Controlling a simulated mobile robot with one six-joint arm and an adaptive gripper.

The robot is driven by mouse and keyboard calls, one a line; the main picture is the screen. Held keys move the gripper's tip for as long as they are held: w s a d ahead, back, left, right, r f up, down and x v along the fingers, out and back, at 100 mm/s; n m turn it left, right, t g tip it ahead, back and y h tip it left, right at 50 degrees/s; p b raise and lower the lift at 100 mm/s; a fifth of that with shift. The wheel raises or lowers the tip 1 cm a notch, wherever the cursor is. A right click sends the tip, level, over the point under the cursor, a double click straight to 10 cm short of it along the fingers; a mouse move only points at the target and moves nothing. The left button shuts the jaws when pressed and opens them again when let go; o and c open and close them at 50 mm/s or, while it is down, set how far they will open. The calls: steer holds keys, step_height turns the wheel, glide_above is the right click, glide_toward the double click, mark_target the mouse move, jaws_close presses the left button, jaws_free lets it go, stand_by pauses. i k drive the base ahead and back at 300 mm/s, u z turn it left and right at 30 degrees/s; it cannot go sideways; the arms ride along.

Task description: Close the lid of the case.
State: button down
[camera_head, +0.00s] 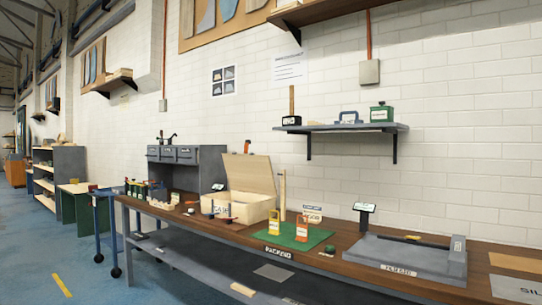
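The case (262,208) is a pale wooden box on the brown workbench, near the middle of the view. Its lid (250,173) stands open, raised at the back and leaning towards the wall. Small dark and red items show at the front of the case, but I cannot tell whether they lie on it or before it. My gripper is not in view.
A wall shelf (345,128) hangs above.

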mark_target(252, 173)
steer(key=z, duration=0.1)
steer(key=i, duration=1)
steer(key=u, duration=0.05)
